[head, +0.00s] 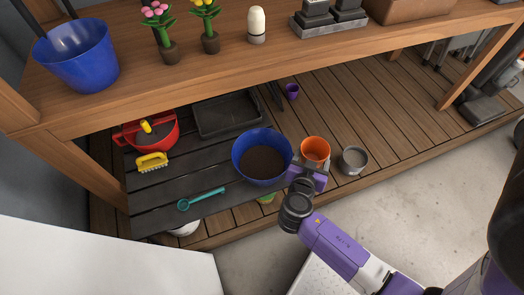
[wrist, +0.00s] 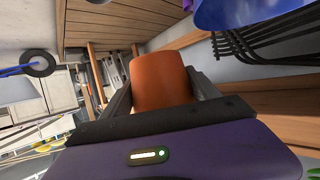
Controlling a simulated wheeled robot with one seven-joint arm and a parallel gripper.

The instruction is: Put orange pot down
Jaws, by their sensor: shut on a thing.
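The orange pot (head: 315,149) is in my gripper (head: 309,170), to the right of the blue bowl of soil on the dark slatted surface. In the wrist view the orange pot (wrist: 160,80) sits between the two fingers of my gripper (wrist: 160,98), which are shut on it from both sides. In the head view the pot's open top faces up. Whether the pot's base touches anything below is hidden by my gripper.
A blue bowl with dark soil (head: 263,178) is just left of the pot, and a grey metal pot (head: 354,160) is just right. A black tray (head: 226,130), a red container (head: 128,137), a yellow brush (head: 152,162) and a teal scoop (head: 201,199) are further left. The wooden shelf (head: 190,75) overhangs behind.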

